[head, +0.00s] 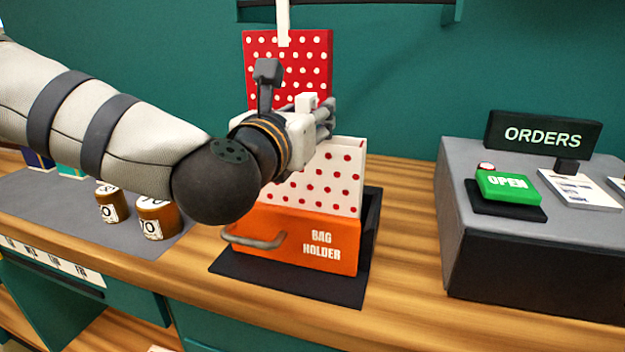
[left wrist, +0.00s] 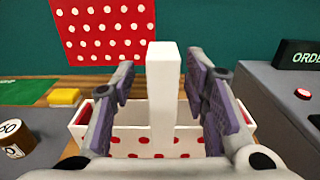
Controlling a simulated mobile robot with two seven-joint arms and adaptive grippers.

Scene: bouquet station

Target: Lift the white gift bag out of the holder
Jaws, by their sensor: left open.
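The white gift bag (head: 335,180) with red dots stands upright in the orange bag holder (head: 295,240) on the counter. In the left wrist view its open top (left wrist: 75,118) shows, with a white upright handle (left wrist: 163,95) in the middle. My left gripper (head: 325,118) is above the bag's top. Its fingers (left wrist: 163,95) are open, one on each side of the handle, with gaps showing. In the head view my arm hides the bag's left part and most of the handle. My right gripper is in neither view.
A red panel with white dots (head: 262,45) hangs close behind the gripper. A grey stand with the orders sign (head: 545,135) and green open sign (head: 508,187) is at the right. Brown jars (head: 155,215) stand at the left. Bare counter (head: 405,220) lies right of the holder.

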